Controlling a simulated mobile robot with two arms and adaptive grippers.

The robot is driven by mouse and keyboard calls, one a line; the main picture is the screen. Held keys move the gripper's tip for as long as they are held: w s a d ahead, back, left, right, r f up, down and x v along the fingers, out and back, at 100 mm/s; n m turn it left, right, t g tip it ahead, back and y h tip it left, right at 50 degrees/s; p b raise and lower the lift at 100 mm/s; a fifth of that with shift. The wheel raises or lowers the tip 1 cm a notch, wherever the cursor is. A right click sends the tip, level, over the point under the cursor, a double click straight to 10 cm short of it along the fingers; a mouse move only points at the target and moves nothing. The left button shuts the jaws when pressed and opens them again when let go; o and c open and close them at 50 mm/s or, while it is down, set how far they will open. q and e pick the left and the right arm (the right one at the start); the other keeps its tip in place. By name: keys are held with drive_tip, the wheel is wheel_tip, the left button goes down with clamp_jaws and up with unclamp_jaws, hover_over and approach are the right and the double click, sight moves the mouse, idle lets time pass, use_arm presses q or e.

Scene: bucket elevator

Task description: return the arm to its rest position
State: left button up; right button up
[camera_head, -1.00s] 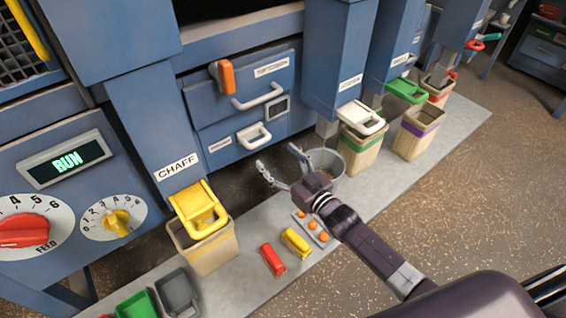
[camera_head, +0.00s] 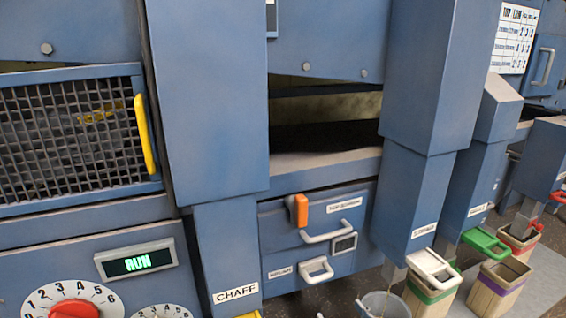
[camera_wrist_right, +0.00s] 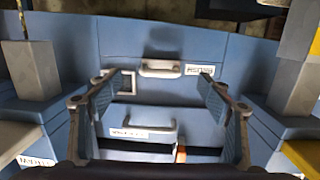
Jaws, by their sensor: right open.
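My right gripper (camera_wrist_right: 162,88) is open and empty in the right wrist view, its two fingers wide apart with blue drawer fronts beyond. In the head view only its fingertips (camera_head: 340,311) seem to show at the bottom edge, beside the grey bucket (camera_head: 385,304). The rest of that arm is out of the head view. My left gripper is in neither view.
The blue machine fills the head view, with a yellow-handled mesh door (camera_head: 75,135), a RUN display (camera_head: 136,260) and a chaff chute (camera_head: 228,245). Drawers (camera_head: 325,238) sit between chutes. Bins (camera_head: 498,288) stand on the floor at right.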

drive_tip(key=s+d+f+m+g+h, duration=0.1)
drive_tip(key=s+d+f+g+h, duration=0.35)
drive_tip(key=s, duration=1.15)
drive_tip(key=s+a+f+g+h, duration=0.1)
drive_tip(key=s+a+g, duration=0.1)
drive_tip(key=s+g, duration=0.95)
drive_tip(key=s+f+t, duration=0.1)
drive_tip(key=s+f, duration=0.2)
drive_tip(key=f, duration=1)
drive_tip(key=s+f+t, duration=0.1)
drive_tip(key=s+f, duration=0.2)
drive_tip(key=f, duration=1)
drive_tip(key=s+d+f, duration=0.1)
drive_tip(key=s+f, duration=0.7)
drive_tip(key=s+d+f+g, duration=0.1)
drive_tip(key=s+d+f, duration=0.1)
drive_tip(key=s+f, duration=0.6)
drive_tip(key=shift+s+d+f, duration=0.3)
drive_tip(key=shift+s+f, duration=0.05)
drive_tip(key=shift+s, duration=0.4)
